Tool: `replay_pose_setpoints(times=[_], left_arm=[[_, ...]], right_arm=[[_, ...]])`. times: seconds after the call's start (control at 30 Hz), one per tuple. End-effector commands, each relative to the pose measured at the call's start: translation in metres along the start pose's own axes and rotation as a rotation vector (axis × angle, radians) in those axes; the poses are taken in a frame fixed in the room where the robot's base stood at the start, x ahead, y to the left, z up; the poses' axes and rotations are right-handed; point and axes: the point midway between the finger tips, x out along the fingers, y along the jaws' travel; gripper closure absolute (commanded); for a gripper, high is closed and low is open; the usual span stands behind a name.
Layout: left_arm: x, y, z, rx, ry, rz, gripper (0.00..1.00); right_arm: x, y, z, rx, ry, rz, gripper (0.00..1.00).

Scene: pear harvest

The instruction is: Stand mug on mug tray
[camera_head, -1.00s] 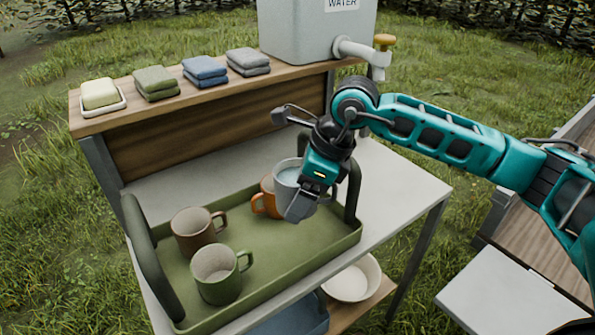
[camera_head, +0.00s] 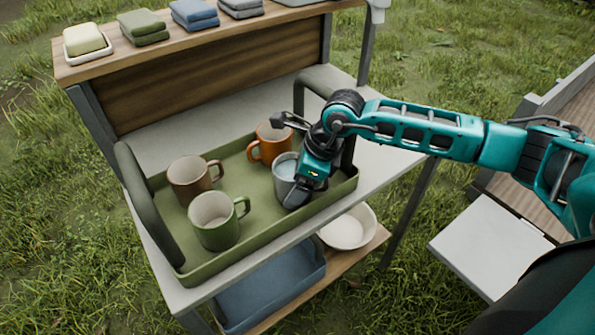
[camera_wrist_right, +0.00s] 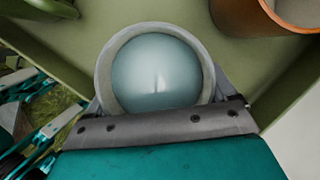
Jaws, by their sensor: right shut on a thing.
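The grey mug (camera_head: 283,168), with pale liquid inside, is upright at the right end of the green mug tray (camera_head: 265,228). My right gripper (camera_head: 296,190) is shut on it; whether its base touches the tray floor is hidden. In the right wrist view the grey mug (camera_wrist_right: 103,70) is between my fingers, its rim level, over the tray floor (camera_wrist_right: 180,12). An orange mug (camera_head: 272,145) stands close behind it on the tray. A brown mug (camera_head: 188,182) and a green mug (camera_head: 213,225) stand at the tray's left. My left gripper is not in view.
The tray has upright handles, one at the left (camera_head: 145,200) and one at the right behind my wrist. Folded cloths (camera_head: 195,15) and soap (camera_head: 84,40) lie on the shelf behind. A white bowl (camera_head: 350,228) and blue bin (camera_head: 270,290) are below. The tray's middle is clear.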

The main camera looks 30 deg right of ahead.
Motion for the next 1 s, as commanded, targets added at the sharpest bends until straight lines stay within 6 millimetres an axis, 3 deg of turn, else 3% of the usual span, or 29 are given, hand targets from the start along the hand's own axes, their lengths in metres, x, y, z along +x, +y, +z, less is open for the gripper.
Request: replay_pose_setpoints(times=[0.3,0.33,0.43,0.77,1.0], left_arm=[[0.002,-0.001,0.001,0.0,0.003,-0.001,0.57],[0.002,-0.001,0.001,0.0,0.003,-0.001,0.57],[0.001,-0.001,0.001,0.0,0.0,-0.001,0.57],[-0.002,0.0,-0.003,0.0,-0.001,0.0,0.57],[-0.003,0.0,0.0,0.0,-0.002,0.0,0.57]], right_arm=[[0.002,-0.001,0.0,-0.001,-0.003,-0.002,0.63],[0.002,0.0,-0.001,-0.001,-0.001,-0.001,0.14],[0.001,0.0,-0.001,-0.001,0.0,-0.001,0.05],[-0.003,-0.001,0.002,-0.001,0.0,-0.001,0.05],[-0.045,-0.002,0.001,-0.002,-0.002,-0.006,0.05]])
